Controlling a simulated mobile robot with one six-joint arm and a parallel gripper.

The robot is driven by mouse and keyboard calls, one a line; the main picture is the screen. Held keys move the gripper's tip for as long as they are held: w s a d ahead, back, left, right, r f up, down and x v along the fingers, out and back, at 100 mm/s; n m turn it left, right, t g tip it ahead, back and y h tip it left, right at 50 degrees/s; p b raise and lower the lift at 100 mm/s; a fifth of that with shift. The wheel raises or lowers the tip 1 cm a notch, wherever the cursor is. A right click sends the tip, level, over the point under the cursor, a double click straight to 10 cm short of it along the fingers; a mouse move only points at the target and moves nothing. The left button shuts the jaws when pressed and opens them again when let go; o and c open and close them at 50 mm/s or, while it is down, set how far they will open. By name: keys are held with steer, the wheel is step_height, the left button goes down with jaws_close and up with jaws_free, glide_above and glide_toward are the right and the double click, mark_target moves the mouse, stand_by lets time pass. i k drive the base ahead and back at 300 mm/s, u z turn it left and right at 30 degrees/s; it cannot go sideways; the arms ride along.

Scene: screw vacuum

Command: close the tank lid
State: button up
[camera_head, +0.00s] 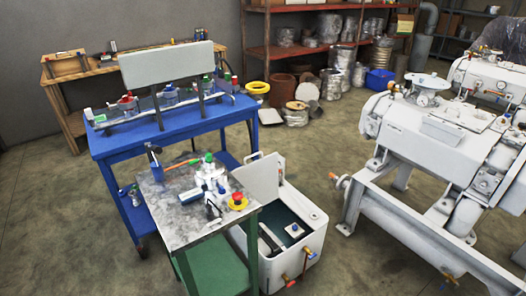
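The tank (305,262) is a white open-topped box on the floor, right of the small green-sided table. Its lid (260,178) is a flat light panel standing raised, close to upright, along the tank's back-left edge. The tank's opening is uncovered and shows a dark interior with a small white block (293,230) inside. The near-left part of the tank is hidden by the table. I cannot make out my gripper in this view.
The green-sided table (180,225), with small fittings and a red-and-yellow button (238,201), stands close left of the tank. A blue workbench (105,150) is behind it. Large white pump machinery (440,150) stands at right. Valves (308,254) stick out from the tank's front.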

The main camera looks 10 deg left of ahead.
mark_target(260, 176)
steer(key=i, duration=1.15)
steer(key=k, duration=0.45)
steer(key=z, duration=0.05)
